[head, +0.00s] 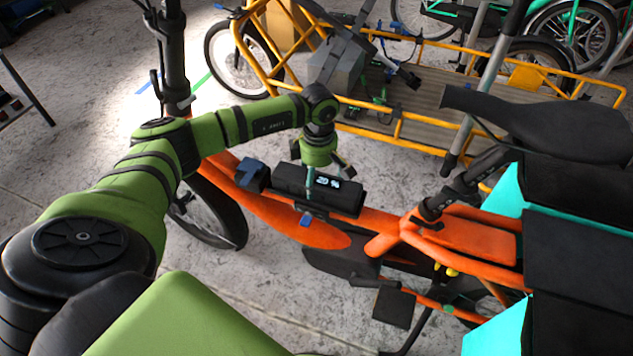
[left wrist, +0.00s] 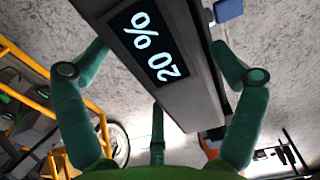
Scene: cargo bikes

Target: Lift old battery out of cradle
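The old battery (head: 345,198) is a long dark block with a lit "20 %" display. It sits at the orange bike's frame tube (head: 290,229). My left gripper (head: 322,172) reaches down over it from above, with green fingers on its two long sides. In the left wrist view the battery (left wrist: 185,95) lies between the fingers (left wrist: 158,62), which look to be against its sides. The cradle is mostly hidden; I cannot tell whether the battery rests in it or is clear of it. Blue parts show at the battery's left end (head: 248,173) and below it (head: 305,220). My right gripper is not in view.
The bike's orange rear frame (head: 470,240), black saddle (head: 550,118) and dark bags (head: 580,255) stand to the right. A yellow cargo bike (head: 440,95) with a wooden deck stands behind. Bare concrete floor shows at the left.

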